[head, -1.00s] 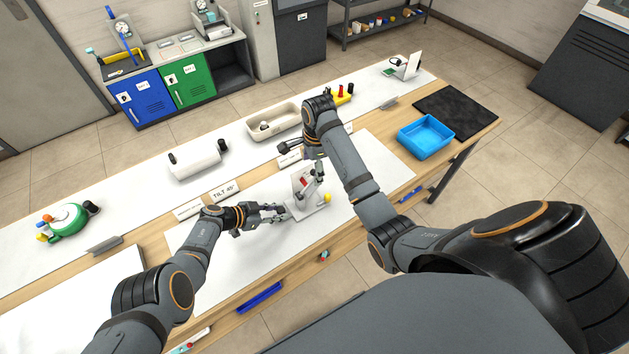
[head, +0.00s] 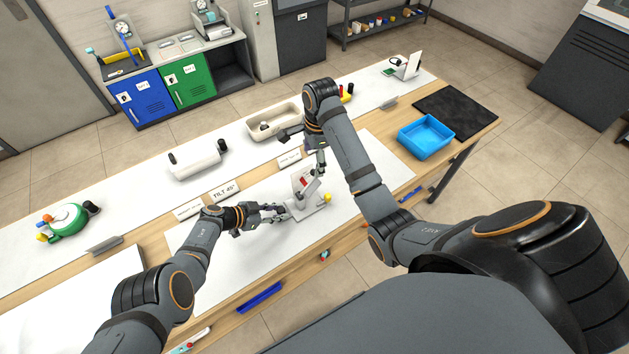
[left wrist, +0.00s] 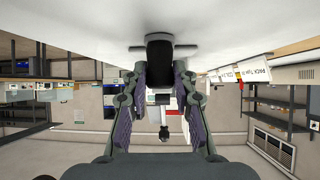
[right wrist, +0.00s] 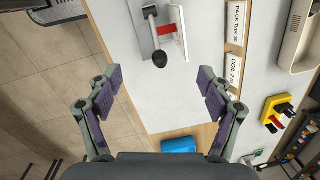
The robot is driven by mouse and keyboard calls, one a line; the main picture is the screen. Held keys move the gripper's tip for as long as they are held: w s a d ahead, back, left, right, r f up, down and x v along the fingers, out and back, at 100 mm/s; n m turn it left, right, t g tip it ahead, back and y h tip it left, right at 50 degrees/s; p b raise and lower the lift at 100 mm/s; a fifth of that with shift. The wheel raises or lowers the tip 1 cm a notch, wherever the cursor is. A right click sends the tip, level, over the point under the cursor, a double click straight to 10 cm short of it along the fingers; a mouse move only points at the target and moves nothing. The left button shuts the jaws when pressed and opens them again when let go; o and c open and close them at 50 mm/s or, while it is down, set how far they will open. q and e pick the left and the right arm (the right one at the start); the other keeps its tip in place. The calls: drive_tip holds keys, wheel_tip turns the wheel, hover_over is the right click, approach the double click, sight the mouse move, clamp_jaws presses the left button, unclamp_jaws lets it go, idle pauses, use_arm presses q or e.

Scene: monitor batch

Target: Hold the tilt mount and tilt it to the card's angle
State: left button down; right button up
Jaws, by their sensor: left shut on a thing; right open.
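In the right wrist view the mount (right wrist: 143,30) shows at the top with a dark round knob. My left gripper (head: 281,212) is shut on the mount's left end; in the left wrist view a dark block (left wrist: 160,60) sits between its fingers. My right gripper (head: 318,160) is open and empty, above and behind the mount. The angle card (head: 225,191) reads "TILT 45°" and stands left of the mount.
More label cards (head: 289,158) stand along the mat's back edge. Behind them are a beige tray (head: 262,137), a white cylinder part (head: 195,165) and a yellow holder (right wrist: 276,111). A blue bin (head: 425,150) is at the right. The mat's front is clear.

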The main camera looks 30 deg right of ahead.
use_arm(q)
drive_tip(key=c, duration=1)
unclamp_jaws()
